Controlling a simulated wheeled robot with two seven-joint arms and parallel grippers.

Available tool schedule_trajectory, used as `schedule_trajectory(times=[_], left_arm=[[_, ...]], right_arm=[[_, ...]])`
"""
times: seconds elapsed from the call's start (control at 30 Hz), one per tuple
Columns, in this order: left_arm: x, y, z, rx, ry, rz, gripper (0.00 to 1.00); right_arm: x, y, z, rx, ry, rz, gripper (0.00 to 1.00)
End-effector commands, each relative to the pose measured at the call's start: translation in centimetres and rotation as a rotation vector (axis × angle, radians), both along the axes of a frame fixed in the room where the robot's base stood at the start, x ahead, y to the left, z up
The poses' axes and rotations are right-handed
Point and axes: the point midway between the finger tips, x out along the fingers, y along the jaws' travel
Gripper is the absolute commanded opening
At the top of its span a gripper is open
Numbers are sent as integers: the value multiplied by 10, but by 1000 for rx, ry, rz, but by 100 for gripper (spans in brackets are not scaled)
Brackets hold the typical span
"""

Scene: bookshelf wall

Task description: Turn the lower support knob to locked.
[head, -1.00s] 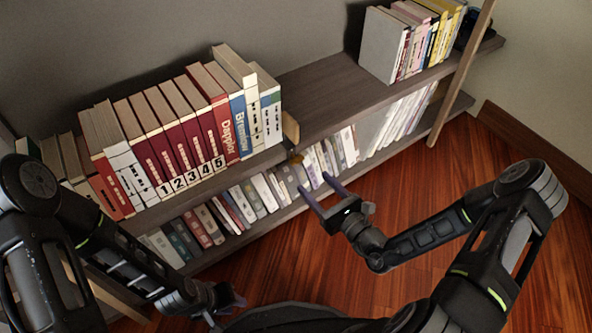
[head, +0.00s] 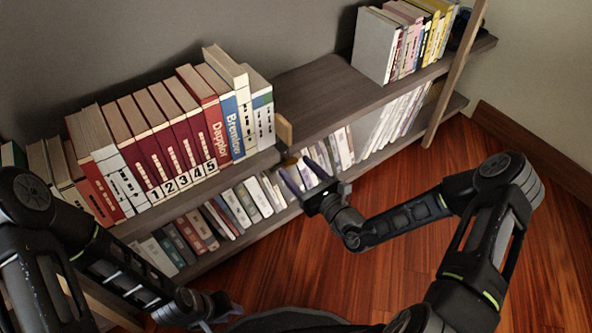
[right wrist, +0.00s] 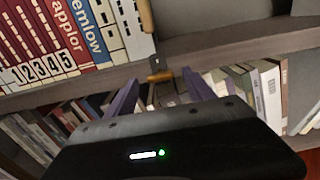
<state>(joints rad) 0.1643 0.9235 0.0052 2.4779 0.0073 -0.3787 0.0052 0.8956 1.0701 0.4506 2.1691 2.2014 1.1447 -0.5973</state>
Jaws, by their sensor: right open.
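A small orange-yellow knob (right wrist: 160,76) sits on a dark bracket at the front edge of the upper shelf board, just below the wooden bookend. In the right wrist view it lies between and beyond my fingertips; whether it touches them I cannot tell. Its locked marking is not readable. My right gripper (head: 294,166) is open, its two purple fingers pointing at the shelf edge near the bookend; it also shows in the right wrist view (right wrist: 160,79). My left gripper (head: 217,306) is low at the bottom of the head view, away from the shelf, its jaws unclear.
Numbered red books (head: 165,140) and other volumes stand on the upper shelf (head: 330,90), left of the wooden bookend (head: 284,130). Lower-shelf books (head: 235,208) stand close behind and below my right fingers. A slanted wooden post (head: 453,80) is at right. The wood floor (head: 300,265) is clear.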

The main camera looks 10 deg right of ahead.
Motion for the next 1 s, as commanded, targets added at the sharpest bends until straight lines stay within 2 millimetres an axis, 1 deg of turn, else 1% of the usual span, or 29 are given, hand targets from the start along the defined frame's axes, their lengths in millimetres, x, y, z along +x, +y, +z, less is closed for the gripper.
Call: schedule_trajectory(times=[0.03,0.13,0.37,0.4,1.0], left_arm=[[0,0,-3,0,-1,0,31],[1,0,-4,0,-2,1,31],[1,0,-3,0,-2,1,31],[1,0,-3,0,-2,1,31],[1,0,-3,0,-1,0,31]], right_arm=[[4,2,-1,0,-1,0,62],[9,4,0,1,0,0,62],[9,4,0,1,1,0,62],[9,4,0,1,1,0,60],[9,4,0,1,1,0,11]])
